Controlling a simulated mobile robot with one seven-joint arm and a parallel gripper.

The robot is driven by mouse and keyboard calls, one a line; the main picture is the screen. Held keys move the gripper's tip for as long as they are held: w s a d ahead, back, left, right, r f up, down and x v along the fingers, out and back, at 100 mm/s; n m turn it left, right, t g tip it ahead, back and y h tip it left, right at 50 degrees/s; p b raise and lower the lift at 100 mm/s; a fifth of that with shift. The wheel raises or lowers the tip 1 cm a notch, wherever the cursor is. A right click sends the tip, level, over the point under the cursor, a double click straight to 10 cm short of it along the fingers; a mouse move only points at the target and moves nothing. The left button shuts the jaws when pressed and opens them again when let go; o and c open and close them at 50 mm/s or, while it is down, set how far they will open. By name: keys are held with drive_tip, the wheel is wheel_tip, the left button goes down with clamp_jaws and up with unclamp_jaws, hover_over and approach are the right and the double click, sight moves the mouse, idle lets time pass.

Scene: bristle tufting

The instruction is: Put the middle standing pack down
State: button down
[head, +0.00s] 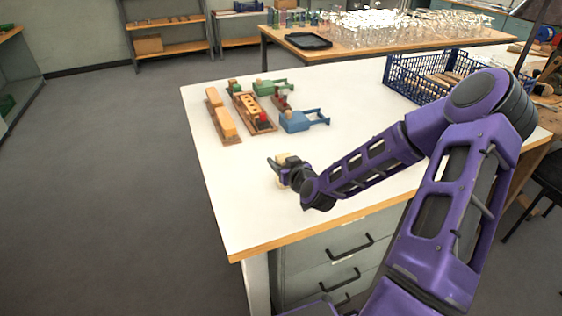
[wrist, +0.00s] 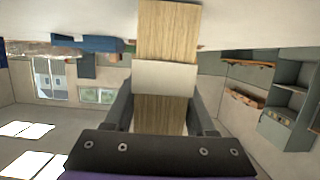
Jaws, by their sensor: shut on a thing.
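My gripper (head: 284,168) is over the front part of the white table (head: 245,190). It is shut on a pale tan pack (head: 281,158), whose upper end shows above the fingers. In the wrist view the pack (wrist: 168,28) is a long block of straight straw-coloured bristles with a white band (wrist: 165,78), between the two fingers of my gripper (wrist: 163,100). The fingers hide part of the pack in the head view. I cannot tell whether its lower end touches the table. Two orange-yellow packs (head: 226,123) are on a wooden stand (head: 234,140) at the table's left, with a gap between them.
A wooden block with a red knob (head: 254,112), a blue tool (head: 303,120) and a green tool (head: 271,87) are behind my gripper. A blue crate (head: 398,78) stands at the back right. The table around my gripper and towards its front left corner is clear.

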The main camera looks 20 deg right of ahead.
drive_tip(key=shift+f, duration=0.1)
drive_tip(key=shift+c, duration=1.1)
unclamp_jaws()
